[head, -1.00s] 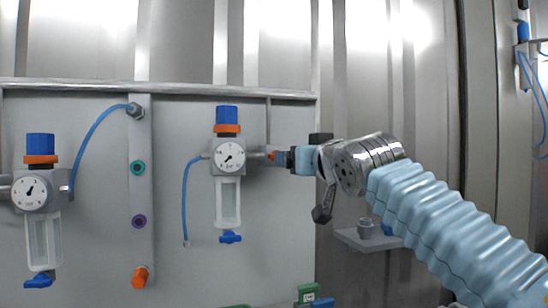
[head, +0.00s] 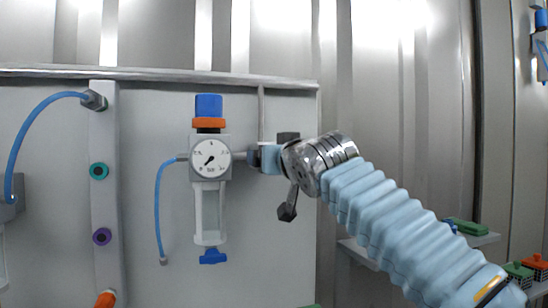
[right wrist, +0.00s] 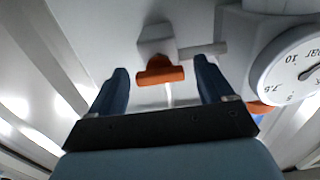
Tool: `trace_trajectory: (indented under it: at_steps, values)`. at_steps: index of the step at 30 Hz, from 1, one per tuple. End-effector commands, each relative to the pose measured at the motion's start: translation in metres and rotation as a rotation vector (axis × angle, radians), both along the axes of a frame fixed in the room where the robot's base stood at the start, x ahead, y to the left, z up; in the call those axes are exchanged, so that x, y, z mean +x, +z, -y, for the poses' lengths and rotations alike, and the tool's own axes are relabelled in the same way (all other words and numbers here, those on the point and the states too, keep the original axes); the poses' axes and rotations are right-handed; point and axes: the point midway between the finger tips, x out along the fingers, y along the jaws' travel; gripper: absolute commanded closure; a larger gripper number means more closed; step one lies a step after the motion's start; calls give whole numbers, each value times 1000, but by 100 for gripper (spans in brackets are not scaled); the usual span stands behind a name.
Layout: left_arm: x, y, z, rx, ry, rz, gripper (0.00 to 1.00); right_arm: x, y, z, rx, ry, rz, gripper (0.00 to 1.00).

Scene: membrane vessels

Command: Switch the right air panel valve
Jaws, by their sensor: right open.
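The right air panel valve has an orange handle (right wrist: 160,73) on a grey body (right wrist: 155,40), seen in the right wrist view. My right gripper (right wrist: 161,76) is open, with one blue finger on each side of the orange handle and a visible gap to each. In the head view my right gripper (head: 256,157) reaches in from the right, just beside the pressure gauge (head: 210,158). It hides the handle there. The gauge also shows at the right of the right wrist view (right wrist: 292,70). My left gripper is not in view.
The regulator has a blue knob (head: 209,105) and a clear bowl, with a blue hose (head: 160,210) at its left. A grey strip (head: 103,140) holds teal and purple ports. Shelves with green and orange items (head: 468,227) stand at the lower right.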

Motion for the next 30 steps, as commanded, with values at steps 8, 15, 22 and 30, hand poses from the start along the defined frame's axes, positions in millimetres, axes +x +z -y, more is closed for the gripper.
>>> trace_trajectory:
  at_steps: [8, 15, 22, 30]
  values:
    - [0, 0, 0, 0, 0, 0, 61, 0, 0, 0, 0, 0, 0, 42]
    - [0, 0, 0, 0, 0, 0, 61, 0, 0, 0, 0, 0, 0, 75]
    - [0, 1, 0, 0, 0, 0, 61, 0, 0, 0, -22, 1, 6, 75]
    - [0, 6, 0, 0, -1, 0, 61, 0, 0, 0, -152, 0, 47, 75]
